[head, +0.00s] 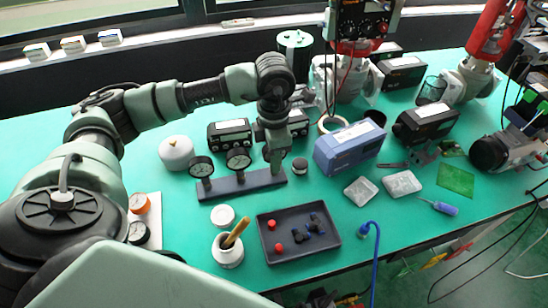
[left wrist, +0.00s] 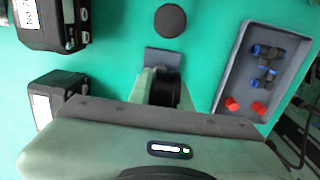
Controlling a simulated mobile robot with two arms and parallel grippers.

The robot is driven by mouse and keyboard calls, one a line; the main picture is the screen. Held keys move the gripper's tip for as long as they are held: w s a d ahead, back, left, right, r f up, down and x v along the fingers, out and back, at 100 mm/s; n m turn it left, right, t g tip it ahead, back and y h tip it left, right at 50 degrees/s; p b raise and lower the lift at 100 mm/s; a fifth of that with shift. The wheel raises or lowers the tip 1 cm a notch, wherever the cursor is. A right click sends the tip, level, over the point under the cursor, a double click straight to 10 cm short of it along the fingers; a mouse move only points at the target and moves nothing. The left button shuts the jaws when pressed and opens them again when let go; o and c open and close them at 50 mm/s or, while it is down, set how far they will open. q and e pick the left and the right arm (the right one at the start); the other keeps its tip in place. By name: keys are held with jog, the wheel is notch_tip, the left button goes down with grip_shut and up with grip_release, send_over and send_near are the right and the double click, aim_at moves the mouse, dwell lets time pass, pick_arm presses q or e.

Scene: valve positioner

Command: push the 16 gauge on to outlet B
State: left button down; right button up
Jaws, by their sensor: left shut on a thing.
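A dark bar-shaped manifold (head: 236,187) lies on the green bench. My left gripper (head: 273,160) points down over the bar's right end. In the left wrist view, my left gripper (left wrist: 162,92) is shut on a round black body (left wrist: 164,88), which looks like a gauge. The bar's grey end (left wrist: 160,57) shows just beyond it. The dial and the outlet under it are hidden, so I cannot tell if they touch. My right gripper is not in view.
A dark tray (head: 283,256) with red and blue-black fittings is in front. A white pot (head: 228,252) holds a brown-handled tool. A small dark disc (head: 300,166) lies right of the gripper, and a blue box (head: 348,147) stands further right. Black boxes stand behind.

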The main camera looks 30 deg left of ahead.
pick_arm(q)
jog(key=shift+r+p, duration=0.55)
jog(key=shift+r, duration=0.55)
dwell(0.6)
jog(key=shift+r+p, duration=1.1)
jog(key=shift+r, duration=0.85)
